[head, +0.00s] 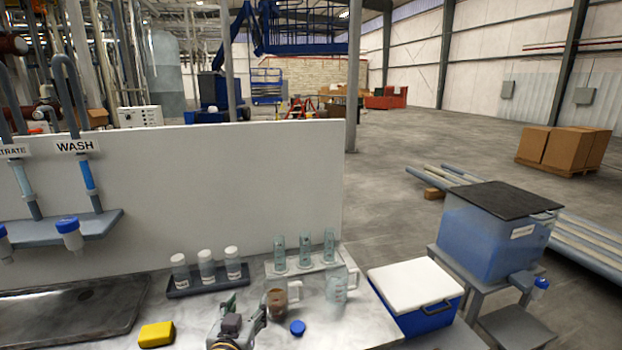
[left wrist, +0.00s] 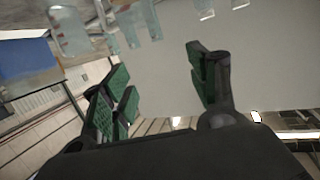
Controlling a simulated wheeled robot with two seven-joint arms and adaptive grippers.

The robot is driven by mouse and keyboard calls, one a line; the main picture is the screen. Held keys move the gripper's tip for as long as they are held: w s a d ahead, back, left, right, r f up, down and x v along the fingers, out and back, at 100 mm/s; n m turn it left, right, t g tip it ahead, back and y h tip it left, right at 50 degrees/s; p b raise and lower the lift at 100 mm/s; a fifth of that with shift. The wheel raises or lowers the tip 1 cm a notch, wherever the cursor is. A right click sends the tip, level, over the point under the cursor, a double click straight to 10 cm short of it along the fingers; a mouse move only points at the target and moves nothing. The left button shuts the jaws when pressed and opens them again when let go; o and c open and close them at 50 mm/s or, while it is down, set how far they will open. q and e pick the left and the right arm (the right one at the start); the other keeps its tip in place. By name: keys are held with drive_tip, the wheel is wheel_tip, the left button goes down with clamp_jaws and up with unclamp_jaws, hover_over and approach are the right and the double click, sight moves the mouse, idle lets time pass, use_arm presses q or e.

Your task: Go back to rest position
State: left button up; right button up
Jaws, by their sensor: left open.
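My left gripper (head: 238,318) is low in the middle of the head view, over the front of the bench, beside a beaker of brown liquid (head: 277,302). In the left wrist view its green-padded fingers (left wrist: 160,85) stand wide apart with nothing between them. It is open and empty. The beaker stands on the bench just right of the gripper; I cannot tell the exact gap. My right gripper is in neither view.
A blue cap (head: 297,327), a clear jug (head: 337,289), a rack of cylinders (head: 304,264), a tray of white-capped bottles (head: 207,284) and a yellow block (head: 156,334) are on the bench. A white panel (head: 220,190) rises behind. A blue cooler (head: 415,300) stands right.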

use_arm(q)
drive_tip(key=s+a+f+m+g, duration=0.1)
drive_tip(key=s+a+f+g, duration=0.2)
drive_tip(key=s+f+g, duration=0.5)
drive_tip(key=s+a+f+m+g, duration=0.1)
drive_tip(key=s+a+f+g, duration=0.3)
drive_tip(key=s+f, duration=0.85)
drive_tip(key=s+f+g, duration=0.1)
drive_tip(key=s+f, duration=0.1)
drive_tip(key=f, duration=1.4)
drive_tip(key=s+f, duration=0.2)
drive_tip(key=f, duration=1.4)
drive_tip(key=s+a+f, duration=0.2)
drive_tip(key=s+f, duration=0.7)
drive_tip(key=s, duration=0.2)
drive_tip(key=s+a+f+g, duration=0.1)
drive_tip(key=s+a+f, duration=0.1)
drive_tip(key=s+f, duration=0.7)
drive_tip(key=shift+s+f+y, duration=0.3)
drive_tip(key=shift+s+f, duration=0.1)
drive_tip(key=shift+s, duration=0.6)
